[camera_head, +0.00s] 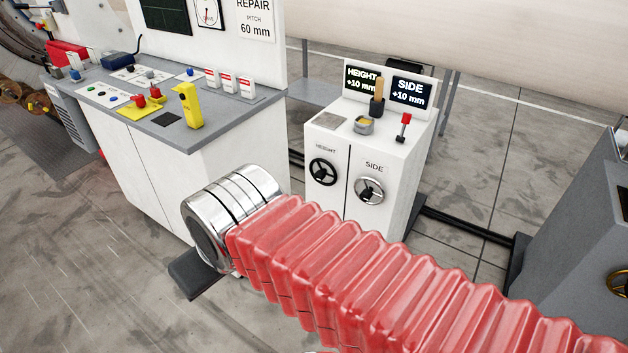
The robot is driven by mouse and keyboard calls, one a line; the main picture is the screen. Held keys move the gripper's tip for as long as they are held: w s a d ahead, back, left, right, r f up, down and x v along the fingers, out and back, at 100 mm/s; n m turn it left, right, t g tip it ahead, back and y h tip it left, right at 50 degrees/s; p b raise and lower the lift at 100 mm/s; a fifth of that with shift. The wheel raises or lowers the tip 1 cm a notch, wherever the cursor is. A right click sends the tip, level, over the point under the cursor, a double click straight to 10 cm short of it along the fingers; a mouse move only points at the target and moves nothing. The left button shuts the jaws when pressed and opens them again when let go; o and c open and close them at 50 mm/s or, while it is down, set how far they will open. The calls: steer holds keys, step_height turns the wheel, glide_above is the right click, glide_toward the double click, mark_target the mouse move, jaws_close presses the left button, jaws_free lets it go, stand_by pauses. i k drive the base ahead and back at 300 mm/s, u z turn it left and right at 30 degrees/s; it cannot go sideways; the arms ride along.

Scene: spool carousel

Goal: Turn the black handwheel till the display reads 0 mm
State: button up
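The black handwheel (323,172) is on the front of a white cabinet (391,217), at its left, under the label HEIGHT. The left display (362,82) on top of the cabinet reads HEIGHT +10 mm. The right display (409,91) reads SIDE +10 mm. A silver handwheel (369,190) sits to the right of the black one, under the label SIDE. My arm, in a red ribbed sleeve with a chrome joint, reaches in from the lower right, in front of and below the cabinet. I cannot make out my gripper's fingers. Nothing touches the black handwheel.
A red-topped lever (404,127), a wooden-handled tool (377,97) and a small tin (363,125) are on the cabinet top. A grey-topped workbench (170,118) stands left. A dark flat piece (193,274) shows below my chrome joint. A grey machine (575,235) stands right.

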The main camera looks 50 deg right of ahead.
mark_target(319, 175)
steer(key=u, duration=0.05)
steer(key=i, duration=1)
steer(key=z, duration=0.05)
